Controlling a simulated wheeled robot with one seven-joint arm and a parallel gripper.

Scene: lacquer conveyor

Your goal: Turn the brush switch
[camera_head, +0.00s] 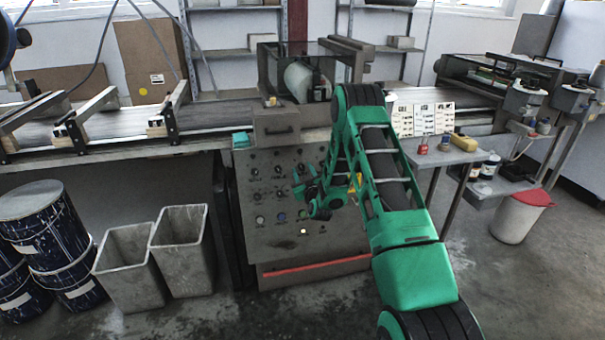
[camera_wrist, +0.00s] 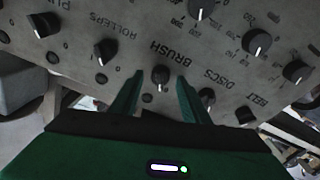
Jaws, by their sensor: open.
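The brush switch (camera_wrist: 160,76) is a dark rotary knob on the grey control panel (camera_head: 285,240), below the printed word BRUSH in the wrist view. My gripper (camera_wrist: 158,84) is open, with its two green fingers on either side of the knob in that view. I cannot tell whether the fingers touch the panel or the knob. In the head view my gripper (camera_head: 318,208) is in front of the panel, and my arm and gripper cover its right part. The brush switch cannot be made out there.
Other knobs are close by: the rollers knob (camera_wrist: 105,50), the discs knob (camera_wrist: 207,97) and a larger dial (camera_wrist: 256,42). A red bar (camera_head: 315,264) runs along the panel's bottom. Grey bins (camera_head: 180,255) and drums (camera_head: 45,225) stand left. A side table (camera_head: 445,155) stands right.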

